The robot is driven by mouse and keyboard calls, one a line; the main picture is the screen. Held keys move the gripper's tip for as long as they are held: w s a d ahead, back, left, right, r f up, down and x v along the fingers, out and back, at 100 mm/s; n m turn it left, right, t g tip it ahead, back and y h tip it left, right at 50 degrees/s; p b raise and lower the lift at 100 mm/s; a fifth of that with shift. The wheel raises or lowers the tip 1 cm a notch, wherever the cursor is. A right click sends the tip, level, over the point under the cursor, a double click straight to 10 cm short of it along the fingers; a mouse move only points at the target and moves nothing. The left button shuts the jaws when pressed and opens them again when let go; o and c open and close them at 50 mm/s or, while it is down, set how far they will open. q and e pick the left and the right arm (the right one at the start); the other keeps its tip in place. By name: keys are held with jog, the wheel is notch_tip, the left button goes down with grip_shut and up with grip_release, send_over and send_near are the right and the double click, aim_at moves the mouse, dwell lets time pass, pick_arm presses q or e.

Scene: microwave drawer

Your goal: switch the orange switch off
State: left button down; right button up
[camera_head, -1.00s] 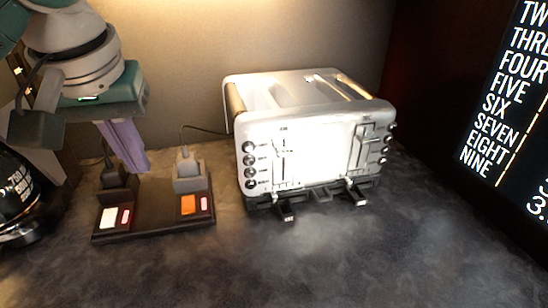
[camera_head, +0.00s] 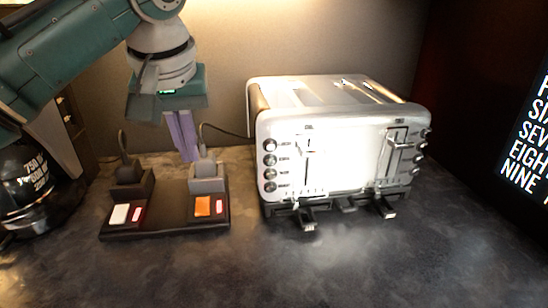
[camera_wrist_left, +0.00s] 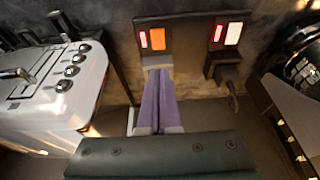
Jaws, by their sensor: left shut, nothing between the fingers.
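The orange switch (camera_head: 202,206) is on the right part of a dark switch board (camera_head: 165,222), with a small red light (camera_head: 220,206) lit beside it. In the left wrist view the orange switch (camera_wrist_left: 158,38) shows just beyond the fingertips. My left gripper (camera_head: 188,158) has purple fingers pointing down, shut and empty. It is above and behind the orange switch, at the back of the right-hand plug (camera_head: 207,178), which hides part of the board there. In the left wrist view the shut fingers (camera_wrist_left: 158,72) appear apart from the switch. My right gripper is not in view.
A white switch (camera_head: 119,214) with its own red light is on the board's left part, by another plug (camera_head: 130,176). A silver toaster (camera_head: 340,150) stands to the right. A dark round appliance (camera_head: 30,190) is at left. The counter in front is clear.

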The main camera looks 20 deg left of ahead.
aim_at(202, 200)
pick_arm(q)
jog(key=x, duration=0.3)
jog(key=b+x, duration=0.1)
jog(key=x, duration=0.6)
jog(key=shift+s+d+f+b, duration=0.1)
jog(key=shift+s+d+b, duration=0.1)
jog(key=shift+s+b, duration=0.1)
jog(key=shift+f+p, duration=0.15)
jog(key=shift+p, duration=0.15)
jog(key=shift+w, duration=0.1)
